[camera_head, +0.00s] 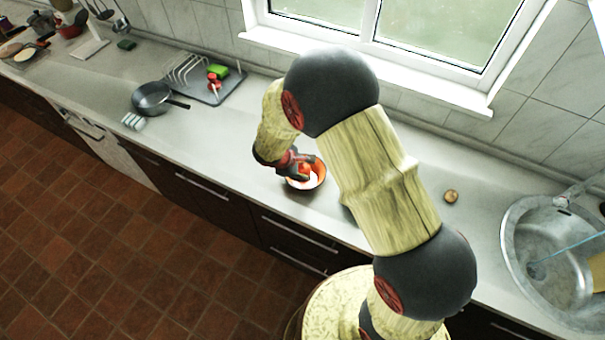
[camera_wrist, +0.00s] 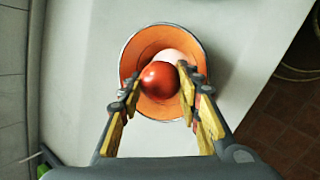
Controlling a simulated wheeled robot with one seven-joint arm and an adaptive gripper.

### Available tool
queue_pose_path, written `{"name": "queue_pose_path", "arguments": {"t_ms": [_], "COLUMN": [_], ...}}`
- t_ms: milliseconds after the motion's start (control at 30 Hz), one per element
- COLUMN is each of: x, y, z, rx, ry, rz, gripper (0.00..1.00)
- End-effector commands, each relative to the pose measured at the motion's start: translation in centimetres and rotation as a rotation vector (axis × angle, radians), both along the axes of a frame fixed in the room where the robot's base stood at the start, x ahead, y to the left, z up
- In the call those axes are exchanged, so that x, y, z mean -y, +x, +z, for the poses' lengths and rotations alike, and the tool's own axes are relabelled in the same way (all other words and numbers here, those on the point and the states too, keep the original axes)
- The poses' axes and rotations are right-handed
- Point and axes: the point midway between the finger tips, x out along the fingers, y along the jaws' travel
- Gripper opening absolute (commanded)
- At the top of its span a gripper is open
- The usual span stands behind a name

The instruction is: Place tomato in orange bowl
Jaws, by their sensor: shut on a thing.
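The orange bowl (camera_wrist: 141,58) stands on the counter below my gripper; it also shows in the head view (camera_head: 321,176), partly hidden by my gripper. My gripper (camera_wrist: 159,79) is shut on the red tomato (camera_wrist: 160,80). In the wrist view the tomato lies over the bowl's inside, within its rim. In the head view my gripper (camera_head: 298,168) is over the left part of the bowl, with the red tomato (camera_head: 305,168) at its tips. I cannot tell whether the tomato touches the bowl. A whitish patch (camera_wrist: 172,57) shows in the bowl beside the tomato; what it is stays unclear.
A dark pan (camera_head: 152,97) and a dish rack (camera_head: 188,70) with red and green items stand to the left. A small brown round thing (camera_head: 451,196) lies to the right, before the sink (camera_head: 562,262). The counter (camera_head: 245,125) around the bowl is clear.

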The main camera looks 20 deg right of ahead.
Motion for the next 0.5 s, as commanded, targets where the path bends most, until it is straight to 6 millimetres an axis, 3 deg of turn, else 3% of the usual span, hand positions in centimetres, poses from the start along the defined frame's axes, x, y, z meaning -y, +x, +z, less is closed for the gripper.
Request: {"name": "queue_pose_path", "arguments": {"t_ms": [167, 500], "x": [0.1, 0.0], "y": [-0.2, -0.2], "z": [-2.6, -2.9], "rx": [-0.004, -0.002], "ry": [-0.002, 0.0], "rz": [0.0, -0.001], "gripper": [0.08, 0.08]}}
